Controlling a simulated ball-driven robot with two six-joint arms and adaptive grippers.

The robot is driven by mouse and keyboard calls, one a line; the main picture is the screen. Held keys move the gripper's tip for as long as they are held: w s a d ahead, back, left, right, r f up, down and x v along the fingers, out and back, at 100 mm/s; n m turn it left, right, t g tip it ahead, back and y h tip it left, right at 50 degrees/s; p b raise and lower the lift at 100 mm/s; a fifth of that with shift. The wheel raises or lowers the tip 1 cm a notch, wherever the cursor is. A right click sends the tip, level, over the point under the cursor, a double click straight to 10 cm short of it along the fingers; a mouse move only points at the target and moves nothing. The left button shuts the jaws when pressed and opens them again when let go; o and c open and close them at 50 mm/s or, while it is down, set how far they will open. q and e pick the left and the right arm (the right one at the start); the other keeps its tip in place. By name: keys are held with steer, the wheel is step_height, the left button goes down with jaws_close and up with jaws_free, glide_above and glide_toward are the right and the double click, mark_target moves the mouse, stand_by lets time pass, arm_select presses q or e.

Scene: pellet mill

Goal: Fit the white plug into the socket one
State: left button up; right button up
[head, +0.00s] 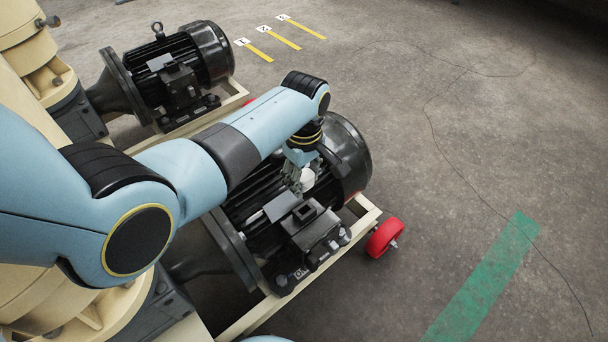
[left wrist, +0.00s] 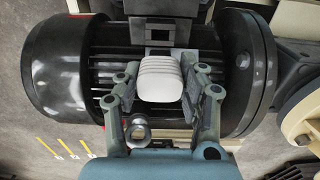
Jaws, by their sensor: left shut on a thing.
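The white plug (left wrist: 160,76) is a ribbed, rounded block between the fingers of my left gripper (left wrist: 163,84) in the left wrist view. The fingers are shut on it. In the head view my left gripper (head: 299,180) hangs over the near black motor, and only a bit of the white plug (head: 307,178) shows below my arm. A dark terminal box (head: 313,232) with a square opening (head: 305,212) sits on this motor's side, just below the gripper. I cannot tell whether this opening is socket one. The plug is apart from it. My right gripper is not in view.
The near motor (head: 349,160) stands on a cream frame (head: 362,219) with a red wheel (head: 384,238). A second black motor (head: 205,52) stands behind it. Numbered yellow strips (head: 283,39) and a green stripe (head: 485,280) mark the floor. The floor at right is clear.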

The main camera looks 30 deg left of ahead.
mark_target(304, 194)
arm_select(q)
steer(key=shift+r+p, duration=0.1)
steer(key=shift+p, duration=0.2)
steer(key=shift+f, duration=0.3)
steer(key=shift+f+b, duration=1.95)
steer(key=shift+f, duration=0.9)
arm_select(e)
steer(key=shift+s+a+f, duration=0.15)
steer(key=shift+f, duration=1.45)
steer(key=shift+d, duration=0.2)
arm_select(q)
steer(key=shift+f+p, duration=0.1)
steer(key=shift+p, duration=0.25)
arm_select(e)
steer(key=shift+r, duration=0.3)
arm_select(q)
steer(key=shift+f, duration=0.25)
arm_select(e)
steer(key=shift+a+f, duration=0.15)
arm_select(q)
steer(key=shift+f+b, duration=0.75)
steer(key=shift+f, duration=0.4)
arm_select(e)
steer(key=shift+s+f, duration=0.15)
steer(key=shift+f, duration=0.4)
arm_select(q)
steer(key=shift+f, duration=0.4)
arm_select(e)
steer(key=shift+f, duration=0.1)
